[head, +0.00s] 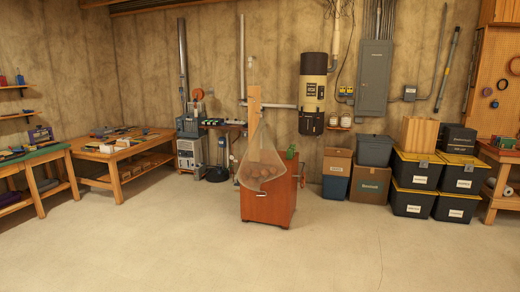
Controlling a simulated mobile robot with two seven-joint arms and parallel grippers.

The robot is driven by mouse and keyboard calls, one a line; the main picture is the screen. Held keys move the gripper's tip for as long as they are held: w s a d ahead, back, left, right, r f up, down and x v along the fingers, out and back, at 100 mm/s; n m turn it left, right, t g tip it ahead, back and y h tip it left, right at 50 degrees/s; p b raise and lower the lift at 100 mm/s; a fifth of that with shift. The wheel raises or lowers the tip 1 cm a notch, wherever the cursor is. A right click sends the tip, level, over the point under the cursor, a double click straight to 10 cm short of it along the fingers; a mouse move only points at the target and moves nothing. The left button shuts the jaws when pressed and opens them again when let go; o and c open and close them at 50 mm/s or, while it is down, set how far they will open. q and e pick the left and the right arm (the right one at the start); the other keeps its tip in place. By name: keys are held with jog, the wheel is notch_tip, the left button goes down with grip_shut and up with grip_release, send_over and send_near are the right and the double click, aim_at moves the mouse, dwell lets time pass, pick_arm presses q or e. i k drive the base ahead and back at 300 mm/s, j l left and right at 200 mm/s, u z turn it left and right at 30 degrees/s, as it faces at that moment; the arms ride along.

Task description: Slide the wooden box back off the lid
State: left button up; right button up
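A light wooden box (419,134) stands upright on the yellow lid (427,158) of the upper black bin in the left of two stacks, at the right of the head view against the back wall. The box appears to rest toward the lid's rear; its exact overlap with the lid is too small to tell. Neither of my grippers is in view.
A dark box (458,138) sits on the right stack. Cardboard boxes (370,182) and a grey tub (374,150) stand left of the bins. A reddish cabinet (267,208) with a mesh bag stands mid-room. The floor (350,250) in front is clear.

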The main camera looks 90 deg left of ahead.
aim_at(418, 134)
jog(key=j+u, duration=0.25)
jog(key=u, duration=0.15)
jog(key=j+u, duration=0.25)
jog(key=u, duration=0.15)
jog(key=i+j+u, duration=0.2)
jog(key=j+u, duration=0.25)
jog(key=i+j+u, duration=0.3)
jog(key=j+u, duration=0.15)
jog(key=i+j+u, duration=0.7)
jog(key=u, duration=0.25)
jog(key=i+j+u, duration=0.25)
jog(key=i, duration=0.5)
jog(key=i+u, duration=0.25)
jog(key=i, duration=0.5)
jog(key=i+z, duration=0.15)
jog(key=i, duration=0.65)
jog(key=i+j+z, duration=0.1)
jog(key=i, duration=0.65)
jog(key=i+j+z, duration=0.15)
jog(key=i, duration=0.2)
jog(key=i+j+z, duration=0.2)
jog(key=i, duration=0.15)
